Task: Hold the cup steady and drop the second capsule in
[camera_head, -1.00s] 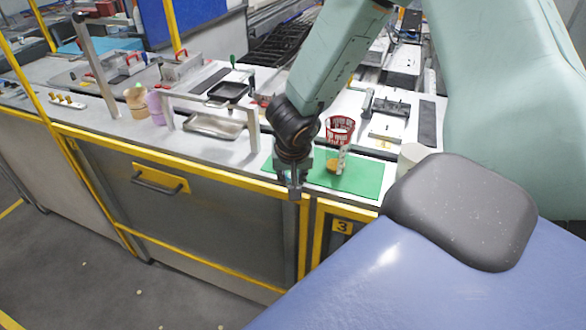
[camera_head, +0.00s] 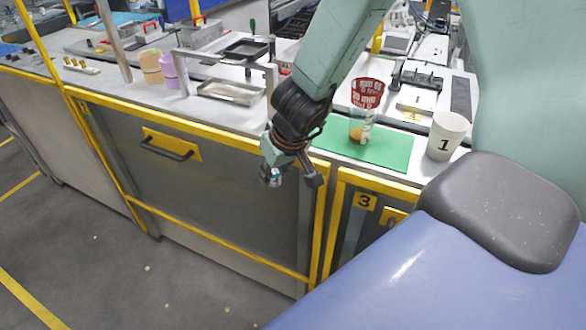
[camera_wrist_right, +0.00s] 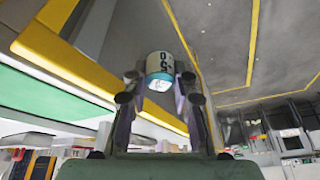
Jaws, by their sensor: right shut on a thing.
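A red-and-white patterned cup (camera_head: 367,93) stands upright at the back of a green mat (camera_head: 385,155); its lower part looks clear or pale. A small brown round thing (camera_head: 357,134) shows at its foot. A white cup marked 1 (camera_head: 447,135) stands upright at the mat's right end. My right gripper (camera_head: 290,178) hangs in front of the counter edge, left of the mat and apart from both cups. In the right wrist view its fingers (camera_wrist_right: 160,90) are shut on a white-and-teal capsule (camera_wrist_right: 160,65) with dark characters. My left gripper is out of view.
A metal tray (camera_head: 231,91) and a grey frame (camera_head: 225,62) stand on the counter left of the mat. Orange and purple containers (camera_head: 172,72) stand farther left. A drawer front marked 3 (camera_head: 366,201) lies below the mat. Open floor (camera_head: 110,260) is at lower left.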

